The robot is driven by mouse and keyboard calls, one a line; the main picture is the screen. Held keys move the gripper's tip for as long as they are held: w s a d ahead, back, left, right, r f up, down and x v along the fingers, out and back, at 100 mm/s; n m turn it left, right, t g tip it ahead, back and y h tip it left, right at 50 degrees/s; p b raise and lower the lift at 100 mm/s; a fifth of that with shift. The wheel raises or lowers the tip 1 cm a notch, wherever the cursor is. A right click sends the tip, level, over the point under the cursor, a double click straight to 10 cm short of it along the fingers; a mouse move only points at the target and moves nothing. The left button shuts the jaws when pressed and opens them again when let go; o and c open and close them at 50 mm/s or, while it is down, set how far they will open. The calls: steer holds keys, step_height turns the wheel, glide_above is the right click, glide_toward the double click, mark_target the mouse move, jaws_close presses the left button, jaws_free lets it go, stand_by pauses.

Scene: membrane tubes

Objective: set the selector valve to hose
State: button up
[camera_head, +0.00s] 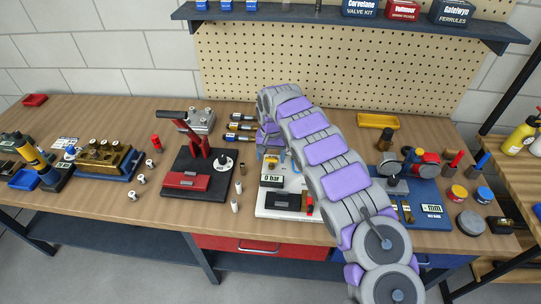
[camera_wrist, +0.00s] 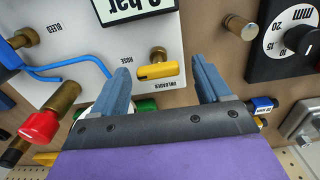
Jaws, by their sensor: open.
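The white test panel (camera_wrist: 75,30) fills the upper left of the wrist view, its labels BLEED, HOSE and UNLOADER upside down. The selector valve (camera_wrist: 160,70) has a yellow bar handle with a brass stem, beside the HOSE and UNLOADER labels. The handle lies roughly level in the picture. My gripper (camera_wrist: 162,72) is open, one blue-grey finger on each side of the handle, with gaps showing. I cannot tell the depth between fingertips and handle. In the head view the panel's base (camera_head: 265,205) shows, but my arm hides the valve.
A brass bleed knob (camera_wrist: 22,38), a blue hose (camera_wrist: 90,62) and a red knob (camera_wrist: 40,128) are left of the gripper. A black dial unit (camera_wrist: 270,60) is at right.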

mark_target(271, 158)
step_height(271, 158, up, 17)
steer(key=p, duration=0.3)
stand_by(0.3)
steer(key=shift+r, duration=0.1)
